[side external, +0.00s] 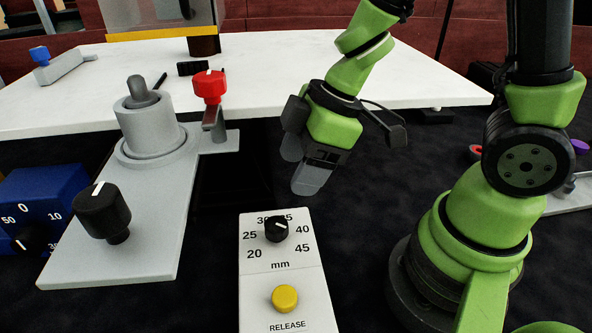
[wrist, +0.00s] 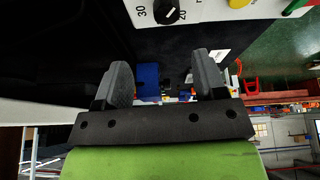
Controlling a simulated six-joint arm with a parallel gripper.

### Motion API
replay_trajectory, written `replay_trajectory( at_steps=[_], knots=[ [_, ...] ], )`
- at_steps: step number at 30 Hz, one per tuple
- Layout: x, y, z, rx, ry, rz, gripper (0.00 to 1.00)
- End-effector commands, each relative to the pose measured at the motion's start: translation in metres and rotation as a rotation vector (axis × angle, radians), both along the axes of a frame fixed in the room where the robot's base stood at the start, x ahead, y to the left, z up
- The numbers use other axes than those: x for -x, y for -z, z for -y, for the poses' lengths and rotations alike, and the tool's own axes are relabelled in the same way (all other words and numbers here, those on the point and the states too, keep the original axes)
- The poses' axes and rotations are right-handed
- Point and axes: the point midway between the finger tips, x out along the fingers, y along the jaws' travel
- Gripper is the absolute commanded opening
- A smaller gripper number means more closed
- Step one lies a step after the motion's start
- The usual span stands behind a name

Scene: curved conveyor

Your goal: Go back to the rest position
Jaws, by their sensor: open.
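My gripper (side external: 300,165) hangs in the air in the side external view, above and behind the white control box, to the right of the grey fixture. Its two dark fingers are apart with nothing between them. In the wrist view my gripper (wrist: 164,82) also shows both fingers spread and empty. No held object is visible.
The white box (side external: 312,262) has a black dial (side external: 277,229) and a yellow RELEASE button (side external: 285,298). A grey plate (side external: 150,235) carries a cylinder (side external: 150,120), a black knob (side external: 102,212) and a red knob (side external: 209,86). A blue box (side external: 50,195) stands left. A white table (side external: 420,85) lies behind.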

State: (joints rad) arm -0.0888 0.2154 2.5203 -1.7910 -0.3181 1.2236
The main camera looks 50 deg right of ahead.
Motion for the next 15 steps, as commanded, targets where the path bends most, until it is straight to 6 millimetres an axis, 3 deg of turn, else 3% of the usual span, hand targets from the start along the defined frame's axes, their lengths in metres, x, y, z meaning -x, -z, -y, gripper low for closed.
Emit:
replay_trajectory(
  at_steps=[5,8,12,15],
  knots=[
    [-0.030,-0.046,0.028,0.036,0.273,0.231,0.65],
    [-0.033,-0.079,0.055,0.055,0.499,0.342,0.65],
    [-0.008,-0.114,0.086,0.025,0.829,0.379,0.65],
    [0.021,-0.126,0.089,-0.063,1.013,0.311,0.65]
  ],
)
